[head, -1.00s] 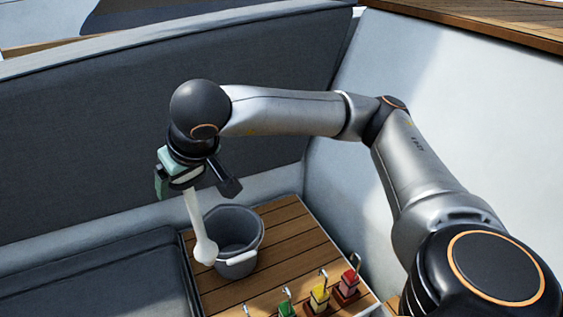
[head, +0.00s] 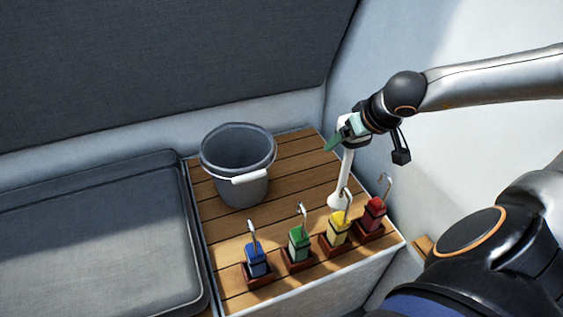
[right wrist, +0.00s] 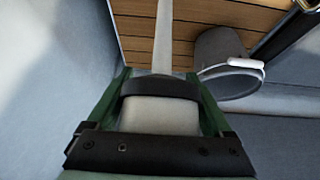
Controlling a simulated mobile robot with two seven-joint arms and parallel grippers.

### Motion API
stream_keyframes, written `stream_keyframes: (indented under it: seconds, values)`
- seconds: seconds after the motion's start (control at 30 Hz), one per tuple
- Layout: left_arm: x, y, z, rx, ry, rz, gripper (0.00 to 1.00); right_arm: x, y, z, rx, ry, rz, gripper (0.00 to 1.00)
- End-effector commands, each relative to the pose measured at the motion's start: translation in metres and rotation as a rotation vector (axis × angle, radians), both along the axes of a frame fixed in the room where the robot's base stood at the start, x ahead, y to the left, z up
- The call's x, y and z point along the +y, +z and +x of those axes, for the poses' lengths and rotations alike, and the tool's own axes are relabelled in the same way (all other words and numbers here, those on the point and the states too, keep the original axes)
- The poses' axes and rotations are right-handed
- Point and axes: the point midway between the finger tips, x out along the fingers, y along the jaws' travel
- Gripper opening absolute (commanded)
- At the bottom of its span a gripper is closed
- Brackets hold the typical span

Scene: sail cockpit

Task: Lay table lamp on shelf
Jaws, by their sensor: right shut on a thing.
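The white table lamp (head: 347,170) has a slim stem and a wider, rounded lower end. My right gripper (head: 346,130), with green fingers, is shut on its upper part and holds it nearly upright, slightly tilted. In the right wrist view the lamp (right wrist: 163,45) runs away from between the green fingers. The slatted wooden shelf (head: 290,160) lies below. The lamp's lower end is over its right side, behind the yellow padlock-like item; I cannot tell whether it touches the boards. My left gripper is out of view.
A grey bucket (head: 238,185) with a white handle grip stands on the shelf's left rear. Blue (head: 257,262), green (head: 299,243), yellow (head: 337,228) and red (head: 373,214) hooked items line the front edge. A pale wall (head: 385,75) rises at right. Boards between bucket and hooked items are clear.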

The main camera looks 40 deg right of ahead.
Motion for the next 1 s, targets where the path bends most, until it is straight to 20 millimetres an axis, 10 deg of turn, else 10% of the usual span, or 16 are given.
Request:
stream_keyframes:
  seconds: [0.63,1.0]
  values:
    - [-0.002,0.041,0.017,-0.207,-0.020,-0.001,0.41,0.024,-0.007,0.041,-0.005,0.022,0.006,0.00]
    - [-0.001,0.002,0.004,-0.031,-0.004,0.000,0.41,0.037,-0.004,0.060,-0.009,0.028,0.007,0.00]
